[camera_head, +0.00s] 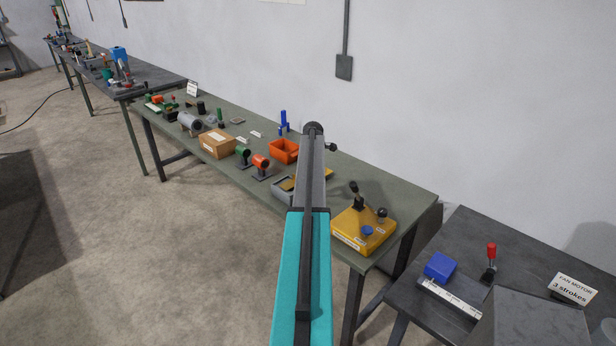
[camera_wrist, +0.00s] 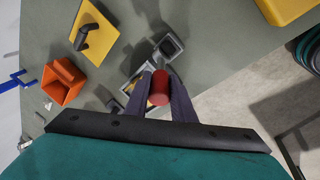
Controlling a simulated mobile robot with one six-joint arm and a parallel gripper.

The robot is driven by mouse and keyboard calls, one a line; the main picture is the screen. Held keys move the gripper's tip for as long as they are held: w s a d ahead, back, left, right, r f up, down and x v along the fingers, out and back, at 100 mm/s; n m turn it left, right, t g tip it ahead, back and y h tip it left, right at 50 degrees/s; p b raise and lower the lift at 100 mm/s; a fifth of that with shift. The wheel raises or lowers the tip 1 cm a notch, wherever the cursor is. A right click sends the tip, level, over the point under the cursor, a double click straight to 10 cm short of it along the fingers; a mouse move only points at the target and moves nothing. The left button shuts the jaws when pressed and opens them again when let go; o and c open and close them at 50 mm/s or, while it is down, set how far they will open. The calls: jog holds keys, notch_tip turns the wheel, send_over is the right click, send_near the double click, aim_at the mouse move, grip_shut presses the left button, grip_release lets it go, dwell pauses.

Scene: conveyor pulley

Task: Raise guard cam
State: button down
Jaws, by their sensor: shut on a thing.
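In the wrist view my gripper (camera_wrist: 161,92) is shut on a red cylinder (camera_wrist: 159,82), with one dark finger on each side of it. A grey fixture (camera_wrist: 168,46) with square openings lies just past the fingers; they hide part of it. A yellow plate (camera_wrist: 97,20) with a dark upright piece (camera_wrist: 86,38) lies to its upper left. In the head view my own arm covers the gripper and the red cylinder. I cannot tell which part is the guard cam.
On the green table (camera_head: 407,193) an orange bin (camera_head: 283,150) stands behind the fixture. A yellow box (camera_head: 363,232) with knobs and a lever is at the right. A cardboard box (camera_head: 216,144) and orange and green cylinders stand to the left.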

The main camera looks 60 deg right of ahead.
jog(key=shift+w+a, duration=0.15)
jog(key=shift+w, duration=0.25)
jog(key=c, duration=1.5)
grip_release()
jog(key=shift+s, duration=0.2)
jog(key=shift+s+r, duration=0.1)
jog(key=shift+r, duration=0.05)
jog(key=shift+s+r+b, duration=0.25)
jog(key=shift+r+b, duration=0.1)
jog(key=shift+r, duration=0.15)
jog(key=b+v, duration=0.4)
jog(key=v, duration=0.8)
jog(key=shift+w+r, duration=0.15)
jog(key=shift+r, duration=0.1)
jog(key=shift+w, duration=0.1)
